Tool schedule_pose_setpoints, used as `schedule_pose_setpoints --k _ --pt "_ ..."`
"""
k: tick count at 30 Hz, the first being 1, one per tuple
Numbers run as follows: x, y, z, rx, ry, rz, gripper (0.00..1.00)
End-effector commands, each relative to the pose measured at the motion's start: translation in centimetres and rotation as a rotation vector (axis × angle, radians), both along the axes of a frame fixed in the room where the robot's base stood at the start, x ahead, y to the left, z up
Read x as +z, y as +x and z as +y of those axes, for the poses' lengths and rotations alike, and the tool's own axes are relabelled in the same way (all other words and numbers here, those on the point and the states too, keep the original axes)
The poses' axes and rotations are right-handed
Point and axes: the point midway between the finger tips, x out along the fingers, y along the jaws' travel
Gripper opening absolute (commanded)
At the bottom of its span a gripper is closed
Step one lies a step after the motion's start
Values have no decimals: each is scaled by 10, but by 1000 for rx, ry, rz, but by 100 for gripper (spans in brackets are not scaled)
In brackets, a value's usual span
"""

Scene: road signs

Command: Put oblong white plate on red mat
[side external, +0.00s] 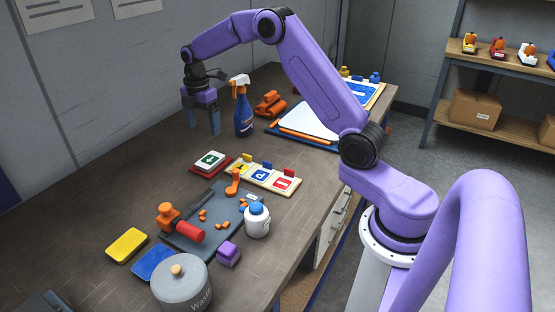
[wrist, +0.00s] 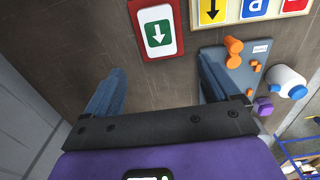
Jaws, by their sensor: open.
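An oblong white plate (side external: 209,160) with a green sign and white arrow lies on a red mat (side external: 226,165). The mat's red border shows around the plate in the side view. In the wrist view the plate (wrist: 158,33) lies ahead of the fingers, inside the red mat's edge (wrist: 178,28). My gripper (side external: 203,129) is open and empty, raised above the table behind the plate and apart from it. In the wrist view the gripper's two blue fingers (wrist: 160,82) stand wide apart with only bare tabletop between them.
A cream board (side external: 262,175) with yellow, blue and red signs lies right of the mat. A blue spray bottle (side external: 242,108) stands close to my gripper. A dark grey board (side external: 205,222) with orange pieces lies in front, near a white jar (side external: 257,221). Bare tabletop lies left of the mat.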

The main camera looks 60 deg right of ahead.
Motion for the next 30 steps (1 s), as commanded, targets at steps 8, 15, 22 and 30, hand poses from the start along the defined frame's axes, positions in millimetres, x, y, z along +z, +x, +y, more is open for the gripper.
schedule_pose_setpoints --k 8,15,22,30 --pt "26 -49 75 -65 2 -7 89" --pt "47 -136 140 -165 6 -11 89" --pt "57 -232 169 -260 15 -15 89" --pt "53 -344 162 -370 25 -12 89"
